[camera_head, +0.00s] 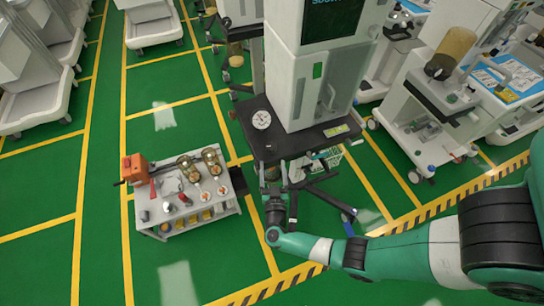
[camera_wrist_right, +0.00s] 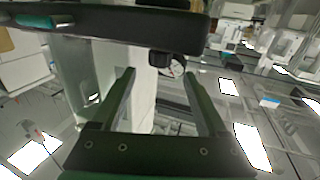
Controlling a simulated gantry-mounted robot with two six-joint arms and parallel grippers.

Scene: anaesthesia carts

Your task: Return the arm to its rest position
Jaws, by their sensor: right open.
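My right arm (camera_head: 400,252), green and white, comes in from the right of the head view. Its dark right gripper (camera_head: 273,178) points away from me, at the front edge of the black shelf of a tall white cart (camera_head: 292,85). In the right wrist view the gripper's two fingers (camera_wrist_right: 158,85) stand wide apart with nothing held between them. A white surface and a dark round knob lie beyond the fingers. Whether the gripper touches the cart cannot be told. My left gripper is in neither view.
A low white cart (camera_head: 190,222) with an orange box (camera_head: 135,169) and several small items stands left of the gripper. More equipment (camera_head: 440,110) crowds the right. Green floor (camera_head: 60,215) with yellow lines is open at left and front.

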